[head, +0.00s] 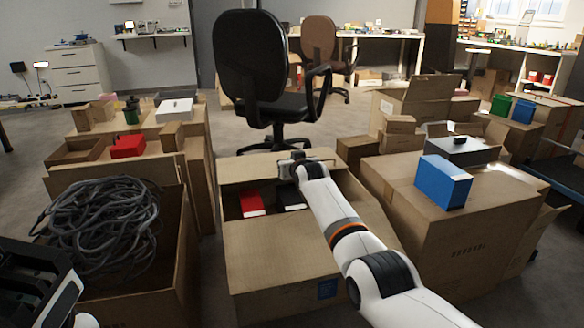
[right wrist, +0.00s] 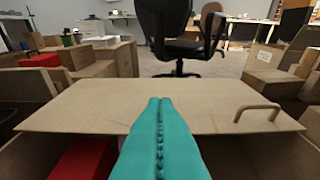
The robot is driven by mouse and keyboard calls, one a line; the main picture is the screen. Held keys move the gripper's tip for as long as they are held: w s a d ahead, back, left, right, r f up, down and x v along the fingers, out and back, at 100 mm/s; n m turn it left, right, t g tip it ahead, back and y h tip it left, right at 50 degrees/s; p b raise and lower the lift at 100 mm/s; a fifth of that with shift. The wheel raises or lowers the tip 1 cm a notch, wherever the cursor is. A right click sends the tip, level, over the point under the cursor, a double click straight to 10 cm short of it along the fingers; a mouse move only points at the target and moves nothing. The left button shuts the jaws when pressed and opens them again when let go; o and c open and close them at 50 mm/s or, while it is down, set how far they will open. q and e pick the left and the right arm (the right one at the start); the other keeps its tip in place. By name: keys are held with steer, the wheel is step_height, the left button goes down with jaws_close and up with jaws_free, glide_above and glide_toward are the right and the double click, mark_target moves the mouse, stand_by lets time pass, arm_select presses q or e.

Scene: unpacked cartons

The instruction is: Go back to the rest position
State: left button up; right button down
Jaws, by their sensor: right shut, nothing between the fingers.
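My right gripper (right wrist: 160,101) has its two teal fingers pressed together with nothing between them. In the head view my right arm reaches forward over the open middle carton (head: 270,262), and its hand (head: 297,166) is near the carton's far flap (head: 240,168). The fingers are hidden there. In the right wrist view the raised flap (right wrist: 95,105) spreads out beyond the fingertips. A dark part of my left gripper (head: 38,287) shows at the lower left corner; its fingertips cannot be made out.
Inside the middle carton lie a red box (head: 251,204) and a dark item (head: 291,197). A carton of grey cable (head: 105,225) stands left. A blue box (head: 443,182) sits on the right carton (head: 425,228).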

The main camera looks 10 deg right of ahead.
steer(key=shift+r, duration=0.25)
